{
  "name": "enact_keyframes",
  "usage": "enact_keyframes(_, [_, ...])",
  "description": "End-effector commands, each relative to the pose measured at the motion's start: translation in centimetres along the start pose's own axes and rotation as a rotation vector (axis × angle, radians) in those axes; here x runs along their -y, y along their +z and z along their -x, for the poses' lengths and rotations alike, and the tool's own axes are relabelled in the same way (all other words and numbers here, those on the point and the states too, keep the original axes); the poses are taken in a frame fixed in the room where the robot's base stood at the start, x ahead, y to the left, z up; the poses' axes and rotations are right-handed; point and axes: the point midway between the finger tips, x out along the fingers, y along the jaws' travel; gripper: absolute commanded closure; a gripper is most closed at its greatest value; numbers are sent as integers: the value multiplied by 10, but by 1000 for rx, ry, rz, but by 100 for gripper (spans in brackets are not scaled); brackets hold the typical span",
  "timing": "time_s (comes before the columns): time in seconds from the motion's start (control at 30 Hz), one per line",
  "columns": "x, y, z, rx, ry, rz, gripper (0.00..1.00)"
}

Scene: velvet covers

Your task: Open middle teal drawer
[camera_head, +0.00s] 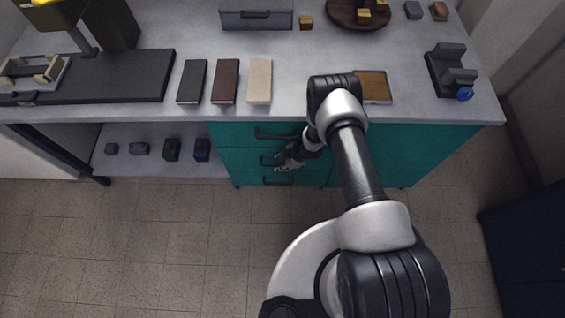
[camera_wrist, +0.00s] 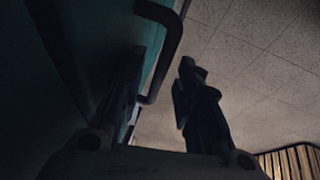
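The teal drawer unit (camera_head: 235,135) sits under the worktop, with black bar handles one above another. The middle drawer's handle (camera_head: 266,161) is partly hidden behind my gripper (camera_head: 284,163). No clear gap shows around the middle drawer front. In the wrist view my gripper (camera_wrist: 160,100) has its two fingers spread apart. A dark bent handle (camera_wrist: 168,42) reaches down from the top between the fingers, close to the teal front (camera_wrist: 95,25). I cannot tell whether either finger touches it.
The top drawer handle (camera_head: 275,133) is just above my gripper and the bottom handle (camera_head: 277,181) just below. The worktop (camera_head: 210,35) overhangs, carrying slabs and a brown tray (camera_head: 375,86). An open shelf (camera_head: 130,165) lies left. The tiled floor (camera_head: 180,240) in front is clear.

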Motion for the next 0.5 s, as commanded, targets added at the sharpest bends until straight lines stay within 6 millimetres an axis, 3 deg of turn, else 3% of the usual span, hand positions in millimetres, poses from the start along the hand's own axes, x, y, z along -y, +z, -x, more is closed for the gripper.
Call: enact_keyframes(0.5, [0,0,0,0,-1,0,100])
